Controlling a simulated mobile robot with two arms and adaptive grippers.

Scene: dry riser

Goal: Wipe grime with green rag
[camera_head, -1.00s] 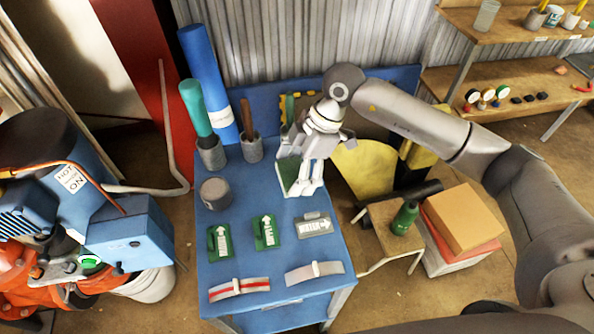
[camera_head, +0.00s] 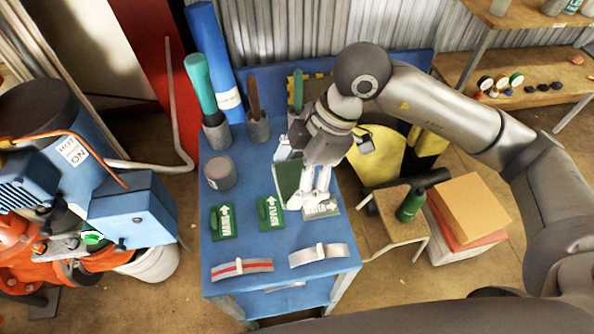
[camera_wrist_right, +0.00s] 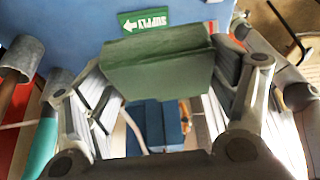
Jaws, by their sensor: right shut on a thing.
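My right gripper (camera_head: 312,204) is over the blue workbench (camera_head: 252,182), shut on a green folded rag (camera_head: 287,180). The rag also shows between the fingers in the right wrist view (camera_wrist_right: 160,65). The fingertips overlap a grey lettered plate (camera_head: 326,210); I cannot tell whether the rag touches it. Two green lettered plates, one left (camera_head: 222,221) and one middle (camera_head: 270,212), lie to its left. No grime can be made out for certain. My left gripper is not in view.
A grey round tin (camera_head: 220,173) and cups holding a green-handled tool (camera_head: 201,85) and a brown-handled tool (camera_head: 254,98) stand behind and left. Two curved strips (camera_head: 242,269) lie at the front. A stool with a green bottle (camera_head: 410,206) stands right.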

